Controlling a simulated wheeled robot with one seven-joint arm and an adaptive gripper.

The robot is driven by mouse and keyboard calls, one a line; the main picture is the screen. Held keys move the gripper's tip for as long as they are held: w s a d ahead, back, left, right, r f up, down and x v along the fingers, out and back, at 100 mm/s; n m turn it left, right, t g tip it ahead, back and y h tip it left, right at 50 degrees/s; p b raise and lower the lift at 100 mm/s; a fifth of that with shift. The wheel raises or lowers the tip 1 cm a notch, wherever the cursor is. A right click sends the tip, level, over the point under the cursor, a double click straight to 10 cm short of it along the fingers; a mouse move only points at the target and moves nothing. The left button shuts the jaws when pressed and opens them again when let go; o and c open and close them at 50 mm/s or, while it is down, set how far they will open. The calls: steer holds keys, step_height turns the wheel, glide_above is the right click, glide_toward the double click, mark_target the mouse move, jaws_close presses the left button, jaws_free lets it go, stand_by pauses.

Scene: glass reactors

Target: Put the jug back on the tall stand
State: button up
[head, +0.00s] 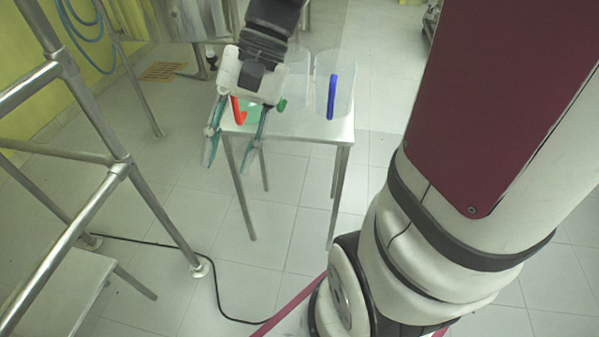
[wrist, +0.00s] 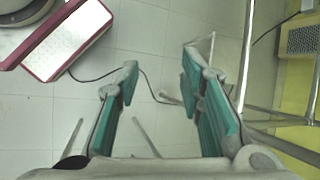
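The tall stand (head: 318,127) is a small metal table with a square top on thin legs, in the middle of the head view. A clear jug with a blue handle (head: 331,97) stands upright at the right of its top. A green handle (head: 282,104) and a red handle (head: 238,110) show at the middle and left of the top; their jugs are mostly hidden behind my gripper. My gripper (head: 232,148) hangs in front of the top's left side, fingers apart.
A metal tube frame (head: 120,170) stands at the left, with a lower metal platform (head: 65,290) at lower left. A black cable (head: 216,290) lies on the tiled floor. A blue hose (head: 85,40) hangs on the yellow wall. The floor around the stand's legs is mostly clear.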

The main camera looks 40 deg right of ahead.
steer(key=s+d+r+n+t+h, duration=0.1)
steer(key=s+n+h, duration=0.2)
steer(key=s, duration=0.3)
steer(key=s+d+r+n+t+h, duration=0.1)
steer(key=s+n+h, duration=0.2)
steer(key=s+n, duration=0.2)
steer(key=shift+s+d+r+t+h, duration=0.3)
steer(key=shift+s+t, duration=0.1)
steer(key=shift+s, duration=0.5)
steer(key=shift+a+r, duration=0.1)
step_height(320, 180, up, 12)
steer(key=t+p, duration=0.2)
steer(key=p, duration=0.9)
steer(key=shift+d+r, duration=0.15)
steer(key=shift+d, duration=0.05)
